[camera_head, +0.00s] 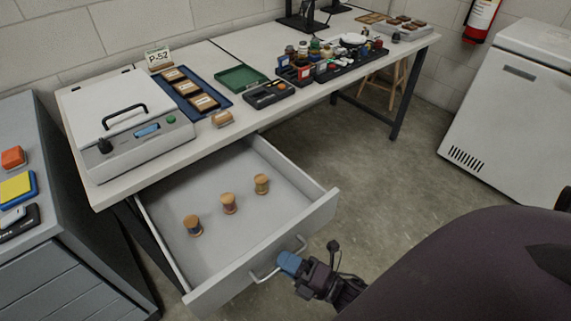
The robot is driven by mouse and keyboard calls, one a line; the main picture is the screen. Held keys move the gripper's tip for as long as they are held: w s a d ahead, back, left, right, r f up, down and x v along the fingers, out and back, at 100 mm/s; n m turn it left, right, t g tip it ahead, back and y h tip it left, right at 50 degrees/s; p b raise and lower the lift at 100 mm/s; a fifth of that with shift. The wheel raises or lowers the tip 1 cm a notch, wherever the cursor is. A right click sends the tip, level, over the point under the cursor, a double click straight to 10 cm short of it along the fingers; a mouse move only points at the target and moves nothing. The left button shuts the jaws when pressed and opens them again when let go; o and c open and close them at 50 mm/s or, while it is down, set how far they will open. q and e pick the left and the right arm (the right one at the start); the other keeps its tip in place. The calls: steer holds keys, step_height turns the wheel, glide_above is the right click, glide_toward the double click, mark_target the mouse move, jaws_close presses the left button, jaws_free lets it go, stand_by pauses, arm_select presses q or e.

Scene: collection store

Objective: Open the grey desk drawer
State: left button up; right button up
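The grey desk drawer (249,257) is pulled well out from under the desk, its inside in plain view. Three wooden spools stand in it: one at the left (193,226), one in the middle (229,204) and one at the right (262,184). A bar handle (265,276) is on the drawer's front. My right gripper (289,263) is at the handle, its blue fingertips closed over the bar and hiding its middle part. My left gripper is out of view.
The desk (217,131) above carries a white lidded device (138,121), a blue tray (194,94), a green tray (240,78) and several small bottles. A grey cabinet (65,264) stands at the left, a white chest (518,110) at the right. The floor between is clear.

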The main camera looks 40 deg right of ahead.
steer(key=v, duration=1)
steer(key=shift+s, duration=0.3)
steer(key=shift+d, duration=0.15)
